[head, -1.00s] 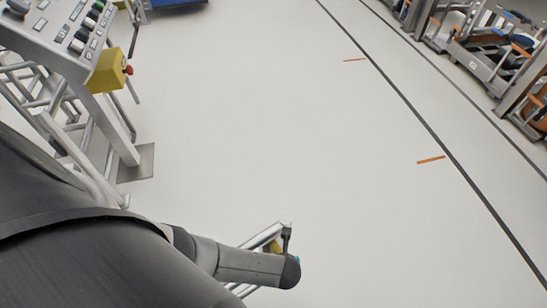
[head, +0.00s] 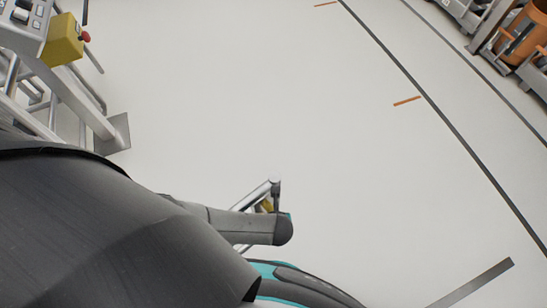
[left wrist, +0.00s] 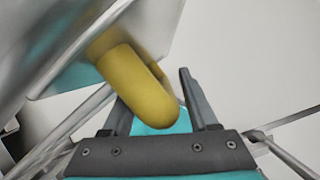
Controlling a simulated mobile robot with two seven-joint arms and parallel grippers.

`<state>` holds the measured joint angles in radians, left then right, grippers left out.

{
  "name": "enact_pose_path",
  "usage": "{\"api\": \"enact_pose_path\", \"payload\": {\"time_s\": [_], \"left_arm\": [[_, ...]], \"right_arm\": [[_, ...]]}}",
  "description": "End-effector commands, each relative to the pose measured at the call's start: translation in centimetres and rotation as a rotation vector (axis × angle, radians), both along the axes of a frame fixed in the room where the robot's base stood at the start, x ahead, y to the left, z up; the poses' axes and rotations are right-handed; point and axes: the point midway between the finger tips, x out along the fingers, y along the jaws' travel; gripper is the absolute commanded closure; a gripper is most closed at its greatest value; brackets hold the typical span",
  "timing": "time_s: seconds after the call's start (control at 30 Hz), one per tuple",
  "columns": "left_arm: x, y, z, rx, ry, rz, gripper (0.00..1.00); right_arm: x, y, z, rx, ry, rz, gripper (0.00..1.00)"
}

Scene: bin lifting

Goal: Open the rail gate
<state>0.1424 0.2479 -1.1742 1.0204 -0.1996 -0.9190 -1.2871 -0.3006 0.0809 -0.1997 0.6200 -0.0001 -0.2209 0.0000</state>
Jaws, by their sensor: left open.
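The silver rail gate's bar (head: 257,193) shows partly behind my left arm in the head view, with a small yellow part (head: 267,206) beside it. In the left wrist view a rounded yellow handle (left wrist: 146,86) sticks out from a grey metal piece (left wrist: 62,45). My left gripper (left wrist: 153,90) is open, with one finger on each side of the yellow handle's end. I cannot tell whether either finger touches it. In the head view my left gripper's fingers are hidden behind the arm. My right gripper is in neither view.
A control panel with a yellow box (head: 61,40) and red button stands on a metal frame at upper left, its foot plate (head: 115,133) on the floor. Metal racks (head: 500,35) stand at upper right. The pale floor between is clear, with dark lines and orange marks.

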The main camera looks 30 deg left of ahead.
Motion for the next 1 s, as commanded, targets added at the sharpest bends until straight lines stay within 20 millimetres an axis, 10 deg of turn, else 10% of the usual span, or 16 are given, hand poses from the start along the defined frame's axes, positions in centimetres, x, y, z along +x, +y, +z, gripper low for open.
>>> {"api": "enact_pose_path", "payload": {"time_s": [0.37, 1.0], "left_arm": [[-0.2, -0.4, 1.5, -0.003, -0.003, -0.002, 0.41], [-4.2, -2.7, 12.4, -0.003, -0.002, -0.002, 0.41]], "right_arm": [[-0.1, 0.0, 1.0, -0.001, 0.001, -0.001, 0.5], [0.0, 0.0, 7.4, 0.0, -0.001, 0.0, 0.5]]}}
